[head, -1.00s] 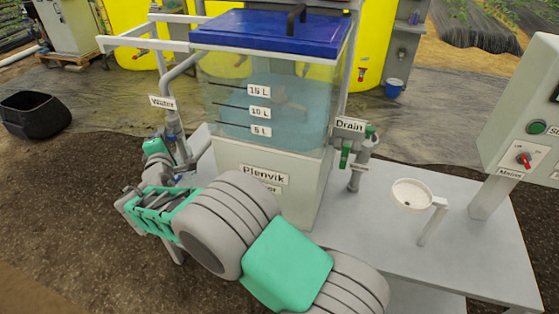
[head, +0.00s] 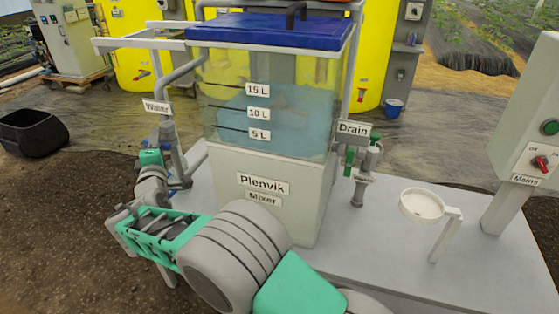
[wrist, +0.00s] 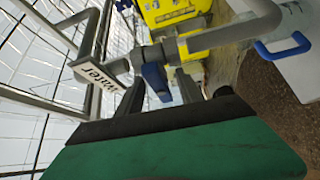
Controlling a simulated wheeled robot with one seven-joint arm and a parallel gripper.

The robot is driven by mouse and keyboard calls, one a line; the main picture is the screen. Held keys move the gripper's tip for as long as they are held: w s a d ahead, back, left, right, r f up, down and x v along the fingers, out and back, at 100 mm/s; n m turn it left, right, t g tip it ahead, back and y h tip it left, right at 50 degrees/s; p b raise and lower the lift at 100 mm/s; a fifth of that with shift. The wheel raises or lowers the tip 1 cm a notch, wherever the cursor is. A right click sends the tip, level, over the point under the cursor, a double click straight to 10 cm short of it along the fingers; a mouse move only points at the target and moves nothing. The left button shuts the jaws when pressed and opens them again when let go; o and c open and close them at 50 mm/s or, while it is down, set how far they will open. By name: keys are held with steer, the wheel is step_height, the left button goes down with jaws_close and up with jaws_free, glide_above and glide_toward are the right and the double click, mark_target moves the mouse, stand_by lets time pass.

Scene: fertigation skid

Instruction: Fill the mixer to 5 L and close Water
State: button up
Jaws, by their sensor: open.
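The Plenvik mixer (head: 262,215) is a grey block with a clear tank above, marked 15 L, 10 L and 5 L. Blue water (head: 290,125) stands in the tank, above the 5 L mark; its exact level is hard to read. The Water sign (head: 157,107) hangs on the pipe at the left and also shows in the wrist view (wrist: 92,76). There, the blue valve lever (wrist: 155,80) sits between the two dark fingers of my gripper (wrist: 160,92). The gripper is open; I cannot tell whether a finger touches the lever. In the head view, my gripper (head: 150,157) is beside the Water pipe.
The Drain sign (head: 353,129) and its green handle (head: 348,162) are right of the tank. A white funnel cup (head: 424,205) stands on the grey bench (head: 385,245). The Mains box (head: 530,125) with its red switch is far right. A pipe (wrist: 265,25) crosses above the fingers.

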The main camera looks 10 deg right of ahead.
steer(key=s+a+b, duration=0.1)
steer(key=s+a, duration=0.2)
steer(key=s, duration=0.3)
steer(key=shift+a+b, duration=0.25)
steer(key=shift+b, duration=0.05)
stand_by(0.9)
